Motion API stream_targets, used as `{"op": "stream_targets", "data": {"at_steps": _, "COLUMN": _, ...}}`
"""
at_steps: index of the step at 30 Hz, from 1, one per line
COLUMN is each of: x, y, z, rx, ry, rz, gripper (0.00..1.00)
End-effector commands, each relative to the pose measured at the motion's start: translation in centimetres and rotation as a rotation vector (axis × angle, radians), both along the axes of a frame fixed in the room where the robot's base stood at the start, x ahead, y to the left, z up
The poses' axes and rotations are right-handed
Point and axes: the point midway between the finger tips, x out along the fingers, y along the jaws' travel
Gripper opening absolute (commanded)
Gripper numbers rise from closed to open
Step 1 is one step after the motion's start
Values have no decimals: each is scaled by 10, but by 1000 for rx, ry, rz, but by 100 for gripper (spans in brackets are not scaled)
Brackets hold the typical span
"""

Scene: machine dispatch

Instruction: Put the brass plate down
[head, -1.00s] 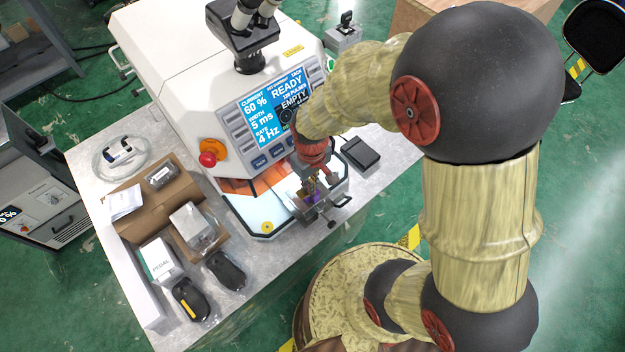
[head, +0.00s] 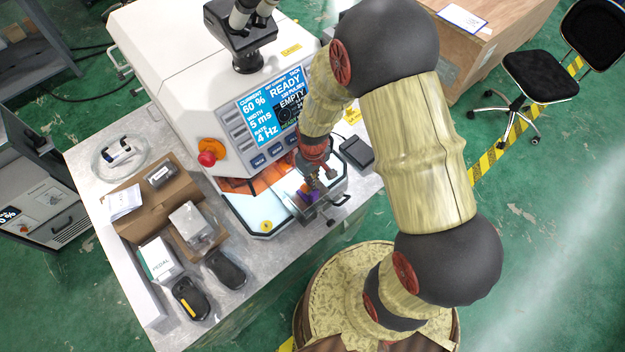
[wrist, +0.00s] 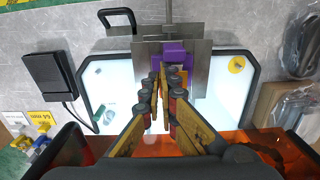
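My gripper (wrist: 163,82) points down over the front of the white machine's lit work bay. In the wrist view its fingers lie close together, with narrow gold-coloured strips between them. I cannot tell whether one strip is the brass plate or whether all belong to the fingers. A purple block (wrist: 174,53) with grey metal plates (wrist: 205,68) around it is just beyond the fingertips. No brass plate stands out clearly in either current view.
The machine's screen (head: 277,105) reads READY and EMPTY. A black pedal (head: 357,152) lies right of the bay. An open cardboard box (head: 150,195), two black devices and a red stop button (head: 207,158) are to the left. A chair (head: 540,75) stands behind right.

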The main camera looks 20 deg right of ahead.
Motion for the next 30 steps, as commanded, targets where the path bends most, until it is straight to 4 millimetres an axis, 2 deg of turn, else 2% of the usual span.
{"op": "stream_targets", "data": {"at_steps": 7, "x": 0, "y": 0, "z": -4, "rx": 0, "ry": 0, "rz": 0, "gripper": 0}}
{"op": "stream_targets", "data": {"at_steps": 18, "x": 0, "y": 0, "z": -3, "rx": 0, "ry": 0, "rz": 0, "gripper": 22}}
{"op": "stream_targets", "data": {"at_steps": 26, "x": 0, "y": 0, "z": -2, "rx": 0, "ry": 0, "rz": 0, "gripper": 23}}
{"op": "stream_targets", "data": {"at_steps": 30, "x": 1, "y": 0, "z": 4, "rx": 0, "ry": -2, "rz": 0, "gripper": 23}}
